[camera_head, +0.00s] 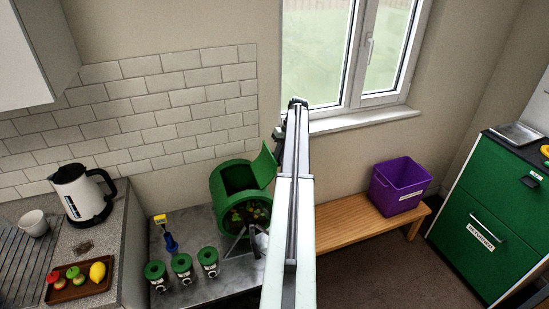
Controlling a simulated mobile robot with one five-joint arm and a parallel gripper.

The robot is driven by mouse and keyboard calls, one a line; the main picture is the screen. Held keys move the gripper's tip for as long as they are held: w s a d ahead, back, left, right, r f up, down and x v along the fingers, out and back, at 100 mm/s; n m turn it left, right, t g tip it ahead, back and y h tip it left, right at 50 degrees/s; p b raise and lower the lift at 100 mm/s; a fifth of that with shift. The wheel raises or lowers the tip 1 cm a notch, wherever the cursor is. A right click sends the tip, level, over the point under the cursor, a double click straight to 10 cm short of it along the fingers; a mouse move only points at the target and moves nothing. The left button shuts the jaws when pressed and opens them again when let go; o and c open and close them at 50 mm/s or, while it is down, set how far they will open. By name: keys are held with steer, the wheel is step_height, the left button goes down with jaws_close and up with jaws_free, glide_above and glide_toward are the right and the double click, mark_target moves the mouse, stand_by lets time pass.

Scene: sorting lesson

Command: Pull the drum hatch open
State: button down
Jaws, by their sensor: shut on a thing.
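A green drum (219,190) lies on its side on a grey worktop, with a dark opening in its upper side. Its round front shows a window with mixed pieces behind it. The green drum hatch (263,167) stands raised at the right of the opening, tilted up and away from it. My gripper (279,134) shows as a small dark shape at the hatch's upper right edge, shut on the hatch. My own arm rises through the middle of the view and hides part of the gripper and the contact.
Several green-lidded containers (182,267) and a blue-and-yellow tool (167,238) stand left of the drum. A kettle (80,193), a cup (34,223) and a fruit tray (78,284) are farther left. A purple bin (400,188) sits on a wooden bench (352,232). Green cabinet (484,238) at right.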

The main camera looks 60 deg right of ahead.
steer(key=shift+s+d+f+b, duration=0.4)
steer(key=shift+s+d+f, duration=0.1)
steer(key=shift+f, duration=0.2)
steer(key=c, duration=1.5)
jaws_free()
steer(key=shift+d+f, duration=0.1)
steer(key=shift+d, duration=0.05)
steer(key=shift+w, duration=0.1)
steer(key=p+v, duration=0.7)
steer(key=v, duration=0.1)
